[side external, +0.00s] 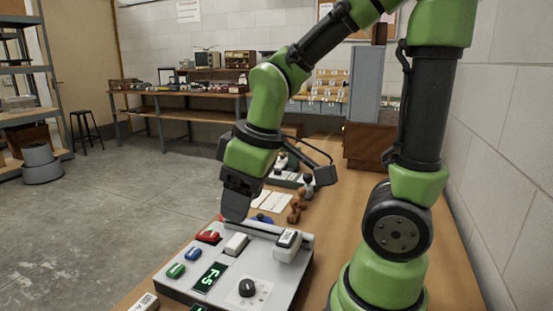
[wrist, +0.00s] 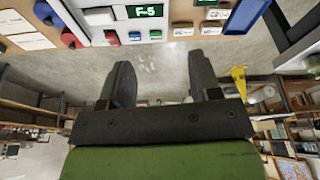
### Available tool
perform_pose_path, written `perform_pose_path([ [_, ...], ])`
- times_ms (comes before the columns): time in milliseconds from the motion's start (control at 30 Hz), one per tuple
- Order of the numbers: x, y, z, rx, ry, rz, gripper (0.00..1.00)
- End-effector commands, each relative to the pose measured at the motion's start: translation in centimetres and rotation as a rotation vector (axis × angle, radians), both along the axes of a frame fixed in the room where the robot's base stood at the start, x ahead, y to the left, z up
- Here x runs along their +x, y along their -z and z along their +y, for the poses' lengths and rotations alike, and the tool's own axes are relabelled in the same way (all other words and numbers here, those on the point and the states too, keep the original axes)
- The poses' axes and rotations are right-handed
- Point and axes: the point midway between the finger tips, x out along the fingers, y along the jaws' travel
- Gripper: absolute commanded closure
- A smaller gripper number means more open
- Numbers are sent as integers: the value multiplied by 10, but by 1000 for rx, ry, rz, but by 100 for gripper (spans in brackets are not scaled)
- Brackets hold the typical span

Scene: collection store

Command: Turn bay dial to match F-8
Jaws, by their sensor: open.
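The grey control panel (side external: 185,287) lies on the wooden bench in the side view. Its black bay dial (side external: 248,288) sits on a pale plate at the near side; its pointer direction is too small to tell. The lit green display (side external: 209,278) reads F-5, and the same reading shows in the wrist view (wrist: 145,11). My gripper (side external: 233,215) is above the panel's far edge, away from the dial. In the wrist view its two fingers (wrist: 163,72) are spread with nothing between them. I cannot make out the dial there.
The panel also bears a red switch (side external: 209,237), a blue one (side external: 192,254), a green one (side external: 176,270) and a raised white block (side external: 237,243). A labelled block (side external: 288,245) stands at its right. Brown wooden stamps (side external: 297,208) and papers (side external: 271,202) lie behind.

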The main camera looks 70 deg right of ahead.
Motion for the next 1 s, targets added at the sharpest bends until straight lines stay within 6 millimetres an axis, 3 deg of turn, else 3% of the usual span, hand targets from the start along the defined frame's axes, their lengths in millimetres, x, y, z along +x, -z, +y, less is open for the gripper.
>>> perform_pose_path([
  [500,-42,-58,22,224,324,-214,43],
  [1000,-65,-74,30,356,448,-282,43],
])
